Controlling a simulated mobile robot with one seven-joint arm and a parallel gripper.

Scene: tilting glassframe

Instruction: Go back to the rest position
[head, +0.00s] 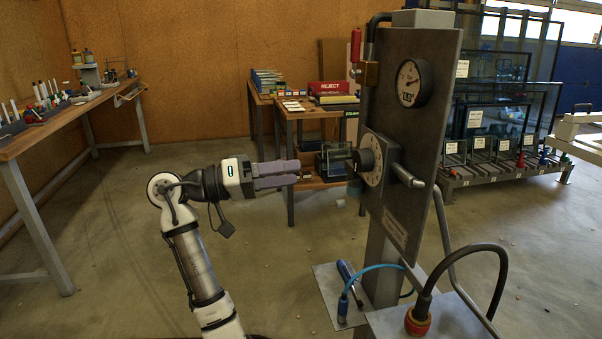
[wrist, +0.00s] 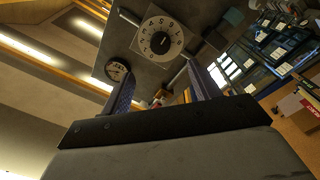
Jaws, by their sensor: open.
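My arm reaches in from the lower left in the head view, held out level. My gripper (head: 297,173) points right at a dark upright panel (head: 400,205), with its fingertips a short way short of the knob (head: 366,160) on the panel's round dial plate. The gripper is open, with nothing between its fingers. In the wrist view my gripper (wrist: 160,88) shows two fingers well apart. No rest position is marked in either view.
The panel carries a pressure gauge (head: 408,83), a red-handled valve (head: 356,46) and a grey lever (head: 406,176). A wooden workbench (head: 70,125) stands at left. A small table with a red REJECT box (head: 328,88) stands behind. Glass racks fill the right back. Floor left of the arm is clear.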

